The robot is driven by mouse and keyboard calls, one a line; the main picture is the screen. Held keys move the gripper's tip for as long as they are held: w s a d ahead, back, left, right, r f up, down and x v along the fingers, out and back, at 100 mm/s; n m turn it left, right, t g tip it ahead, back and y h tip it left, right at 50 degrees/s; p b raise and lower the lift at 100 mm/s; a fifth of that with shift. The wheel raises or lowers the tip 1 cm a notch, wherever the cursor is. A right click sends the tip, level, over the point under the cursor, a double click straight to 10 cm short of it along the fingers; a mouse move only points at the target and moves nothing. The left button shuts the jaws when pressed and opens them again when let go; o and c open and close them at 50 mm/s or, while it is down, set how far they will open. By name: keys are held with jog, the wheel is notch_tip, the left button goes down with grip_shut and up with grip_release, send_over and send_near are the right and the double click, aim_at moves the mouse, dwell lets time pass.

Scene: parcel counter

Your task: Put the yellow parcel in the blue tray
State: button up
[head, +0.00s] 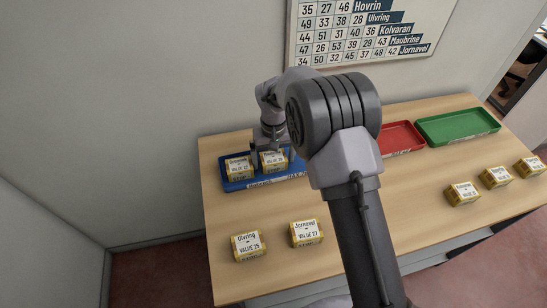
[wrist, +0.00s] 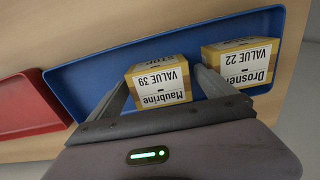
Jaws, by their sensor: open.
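The blue tray (head: 236,185) is at the left back of the counter, and its floor and walls also show in the wrist view (wrist: 85,72). Two yellow parcels with white labels are in it. The parcel labelled Maubrine, value 39 (wrist: 160,84), also shows in the head view (head: 275,164), on the right. The parcel labelled Drosner or similar, value 22 (wrist: 243,62), is at left in the head view (head: 239,170). My gripper (head: 271,152) is open, its fingers on either side of the Maubrine parcel in the wrist view (wrist: 163,88). Finger contact cannot be told.
Yellow parcels Ulvring (head: 248,246) and Jornavel (head: 306,233) stand at the front; three more (head: 495,177) stand at right. A red tray (head: 404,136), partly behind my arm, and a green tray (head: 458,124) are along the back. A number board (head: 345,35) hangs on the wall.

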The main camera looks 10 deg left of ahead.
notch_tip(320, 180, up, 12)
jog(key=p, duration=0.4)
notch_tip(320, 180, up, 10)
jog(key=m+t, duration=0.1)
jog(key=m, duration=0.1)
send_over(274, 157)
jog(key=s+d, duration=0.2)
jog(key=d, duration=0.3)
jog(key=s+d+r+m+t+y, duration=0.2)
jog(key=s+d+r+m, duration=0.1)
jog(key=s+d+r, duration=0.65)
jog(key=s+d+m+t, duration=0.1)
jog(key=s+d+m, duration=0.1)
jog(key=s, duration=0.6)
jog(key=s+d+m+t, duration=0.1)
jog(key=s+d+m, duration=0.1)
jog(key=s+d, duration=0.3)
jog(key=s, duration=0.3)
jog(key=shift+m+t, duration=0.3)
jog(key=shift+t, duration=0.1)
